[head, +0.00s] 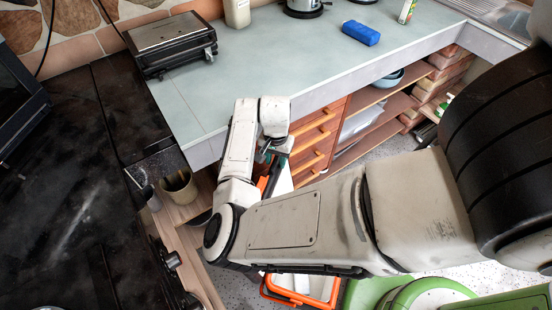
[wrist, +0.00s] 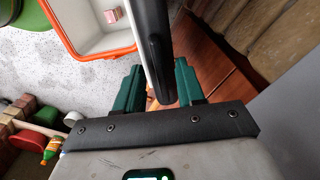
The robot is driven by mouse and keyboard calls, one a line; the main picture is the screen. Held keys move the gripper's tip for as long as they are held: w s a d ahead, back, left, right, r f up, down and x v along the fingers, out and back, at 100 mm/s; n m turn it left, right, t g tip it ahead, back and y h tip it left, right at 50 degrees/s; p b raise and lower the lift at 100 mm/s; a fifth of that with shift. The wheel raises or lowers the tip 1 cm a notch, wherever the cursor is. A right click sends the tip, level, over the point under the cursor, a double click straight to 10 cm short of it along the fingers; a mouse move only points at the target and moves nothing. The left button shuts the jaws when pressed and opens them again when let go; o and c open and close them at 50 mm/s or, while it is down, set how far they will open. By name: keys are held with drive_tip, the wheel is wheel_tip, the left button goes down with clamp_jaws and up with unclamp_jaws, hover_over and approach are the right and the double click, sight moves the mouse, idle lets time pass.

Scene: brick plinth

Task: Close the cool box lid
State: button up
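The cool box (head: 297,297) stands on the floor with an orange rim and pale inside, partly hidden behind my arm. In the wrist view its open mouth (wrist: 135,45) is at the upper left. The lid (wrist: 157,50) stands raised, seen nearly edge-on with a dark edge; in the head view a bit of its white and orange (head: 281,184) shows beside my wrist. My gripper (wrist: 158,88) has its teal fingers apart, one on each side of the lid's edge. A narrow gap shows at the left finger; contact on the right is unclear.
A small pink item (wrist: 112,16) lies inside the box. Wooden drawers (head: 318,140) and shelves under the counter (head: 290,60) stand close beyond my gripper. Green objects (head: 425,293) are on the floor right of the box. A bottle (wrist: 52,148) shows at the wrist view's lower left.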

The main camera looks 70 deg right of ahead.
drive_tip(key=shift+f, duration=0.15)
drive_tip(key=shift+c, duration=0.3)
clamp_jaws()
